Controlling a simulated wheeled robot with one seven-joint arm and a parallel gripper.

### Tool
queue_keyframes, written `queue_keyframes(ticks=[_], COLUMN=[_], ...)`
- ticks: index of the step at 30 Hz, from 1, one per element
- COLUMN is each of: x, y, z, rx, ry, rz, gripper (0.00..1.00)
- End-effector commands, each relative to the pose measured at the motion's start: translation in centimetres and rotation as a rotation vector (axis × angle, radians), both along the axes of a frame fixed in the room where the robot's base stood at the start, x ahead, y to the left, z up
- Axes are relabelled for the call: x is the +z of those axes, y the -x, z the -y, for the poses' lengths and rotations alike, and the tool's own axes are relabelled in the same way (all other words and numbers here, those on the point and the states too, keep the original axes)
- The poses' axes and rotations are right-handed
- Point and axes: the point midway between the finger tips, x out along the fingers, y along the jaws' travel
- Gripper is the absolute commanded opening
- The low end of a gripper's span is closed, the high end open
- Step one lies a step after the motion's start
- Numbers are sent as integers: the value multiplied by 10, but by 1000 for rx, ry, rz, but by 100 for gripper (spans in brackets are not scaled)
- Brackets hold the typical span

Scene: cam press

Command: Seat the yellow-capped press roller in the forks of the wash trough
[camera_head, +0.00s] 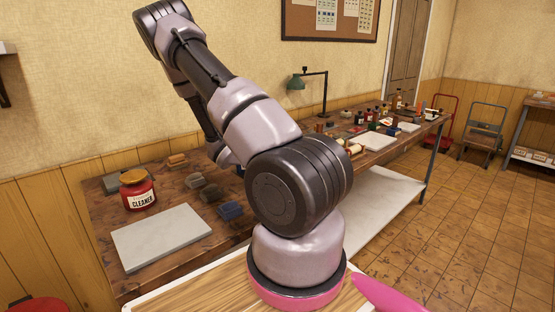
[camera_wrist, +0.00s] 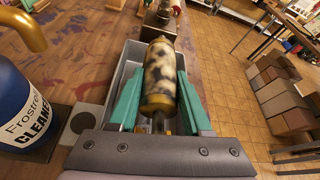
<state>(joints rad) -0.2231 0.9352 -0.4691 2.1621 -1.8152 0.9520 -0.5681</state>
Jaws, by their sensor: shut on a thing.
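In the wrist view the press roller (camera_wrist: 160,78) has a mottled cream and black body with yellow end caps. My gripper (camera_wrist: 157,62) has teal fingers along both sides of the roller and is shut on it. The grey wash trough (camera_wrist: 118,82) lies under and around the fingers and roller. I cannot tell whether the roller touches the trough, and the forks are not clearly visible behind the fingers. In the head view my arm hides the gripper, roller and trough.
A blue cleaner bottle (camera_wrist: 22,112) and a brass spout (camera_wrist: 22,28) stand close left of the trough. In the head view, a red cleaner jar (camera_head: 138,192) and a pale slab (camera_head: 160,237) lie on the workbench. A desk lamp (camera_head: 310,85) stands farther back.

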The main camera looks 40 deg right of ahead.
Motion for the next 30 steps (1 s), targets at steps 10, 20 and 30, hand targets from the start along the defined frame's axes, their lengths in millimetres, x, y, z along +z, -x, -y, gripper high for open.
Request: queue_keyframes(ticks=[10,20,30], x=[-9,-17,-25], y=[0,0,0], z=[0,0,0], rx=[0,0,0], ry=[1,1,0], rz=[0,1,0], gripper=[0,0,0])
